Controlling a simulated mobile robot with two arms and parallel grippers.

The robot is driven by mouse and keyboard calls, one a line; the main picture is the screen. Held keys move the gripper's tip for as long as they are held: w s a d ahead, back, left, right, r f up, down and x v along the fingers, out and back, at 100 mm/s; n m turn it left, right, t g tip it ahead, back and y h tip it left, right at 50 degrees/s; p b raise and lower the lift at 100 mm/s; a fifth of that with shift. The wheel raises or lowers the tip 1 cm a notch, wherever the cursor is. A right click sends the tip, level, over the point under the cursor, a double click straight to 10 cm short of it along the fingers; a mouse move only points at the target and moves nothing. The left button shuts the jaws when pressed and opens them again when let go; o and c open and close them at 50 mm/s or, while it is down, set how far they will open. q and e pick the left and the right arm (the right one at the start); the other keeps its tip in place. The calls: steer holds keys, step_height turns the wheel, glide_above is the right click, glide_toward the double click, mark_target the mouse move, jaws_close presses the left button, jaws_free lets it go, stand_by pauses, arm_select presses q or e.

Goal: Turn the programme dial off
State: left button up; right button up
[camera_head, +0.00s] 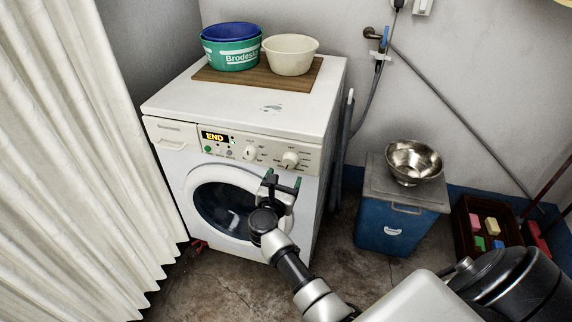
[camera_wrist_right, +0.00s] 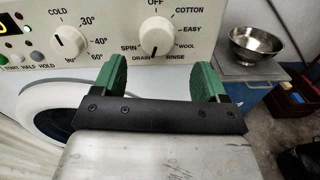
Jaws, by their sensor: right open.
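The programme dial (camera_head: 290,160) is the right-hand white knob on the washing machine's front panel (camera_head: 232,146). In the right wrist view the programme dial (camera_wrist_right: 155,37) has OFF printed above it, and COTTON, EASY, WOOL, RINSE, DRAIN and SPIN around it. Its mark seems to point down, near DRAIN, but is too small to be sure. My right gripper (camera_head: 281,184) is open and empty, just below and in front of the dial. Its green-padded fingers (camera_wrist_right: 160,78) sit apart, with the dial beyond the gap between them. My left gripper is not in view.
The temperature dial (camera_head: 250,153) is left of the programme dial, and the display (camera_head: 214,137) reads END. Basins (camera_head: 290,54) stand on a board on top. A blue box (camera_head: 392,228) with a metal bowl (camera_head: 413,160) stands at right; a white curtain (camera_head: 70,170) hangs at left.

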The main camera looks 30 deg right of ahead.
mark_target(288, 165)
steer(key=x, duration=0.6)
steer(key=shift+w+a, duration=0.2)
steer(key=c, duration=0.9)
